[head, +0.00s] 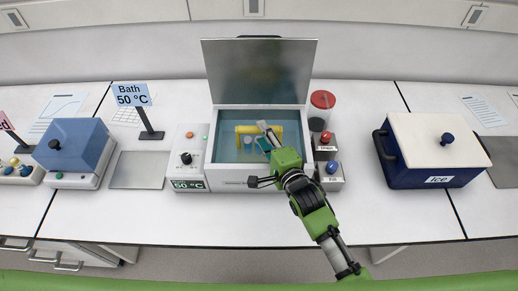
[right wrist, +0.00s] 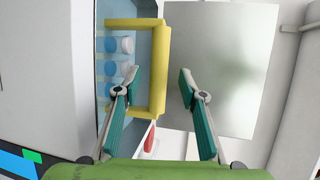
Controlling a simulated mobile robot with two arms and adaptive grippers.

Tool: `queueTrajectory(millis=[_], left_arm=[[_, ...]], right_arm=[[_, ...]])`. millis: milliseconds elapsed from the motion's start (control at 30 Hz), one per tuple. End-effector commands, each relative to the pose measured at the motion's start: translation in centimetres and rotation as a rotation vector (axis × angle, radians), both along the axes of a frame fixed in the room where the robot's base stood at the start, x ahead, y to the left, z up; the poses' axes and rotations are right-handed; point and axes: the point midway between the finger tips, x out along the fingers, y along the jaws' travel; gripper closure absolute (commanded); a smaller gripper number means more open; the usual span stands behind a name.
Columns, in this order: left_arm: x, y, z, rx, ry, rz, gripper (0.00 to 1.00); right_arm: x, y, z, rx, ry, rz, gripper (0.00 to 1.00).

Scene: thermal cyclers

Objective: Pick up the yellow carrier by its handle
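The yellow carrier (head: 246,129) stands in the open water bath (head: 225,148) in the head view, partly hidden by my right gripper (head: 265,135). In the right wrist view its yellow handle bar (right wrist: 159,75) runs up the picture, with tubes with blue and white caps (right wrist: 125,45) beside it. My right gripper (right wrist: 160,73) is open, one teal-padded finger on each side of the bar in the picture. I see a gap on both sides and no grip on it; the depth is hard to tell. My left gripper is not in view.
The bath's raised lid (head: 262,70) stands behind it. A control box (head: 188,160) is on its left; a red-capped jar (head: 321,105) and a button box (head: 329,170) are on its right. An ice box (head: 430,155) stands further right. The front bench is clear.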

Motion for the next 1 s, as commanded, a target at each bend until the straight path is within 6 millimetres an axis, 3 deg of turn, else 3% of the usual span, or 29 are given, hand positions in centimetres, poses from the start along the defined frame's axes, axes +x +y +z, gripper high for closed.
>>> queueTrajectory(millis=[300, 600, 767, 1000], left_arm=[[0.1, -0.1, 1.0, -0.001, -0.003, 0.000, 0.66], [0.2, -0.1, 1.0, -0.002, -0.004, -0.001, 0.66], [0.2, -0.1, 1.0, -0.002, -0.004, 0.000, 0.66], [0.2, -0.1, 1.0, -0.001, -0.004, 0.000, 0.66]], right_arm=[[3.1, 1.1, -0.7, 0.000, 0.000, 0.000, 0.62], [3.3, 1.2, -0.8, 0.001, 0.000, 0.000, 0.62], [3.3, 1.2, -0.8, 0.000, 0.000, 0.000, 1.00], [3.4, 1.2, -0.7, 0.001, -0.003, 0.000, 1.00]])
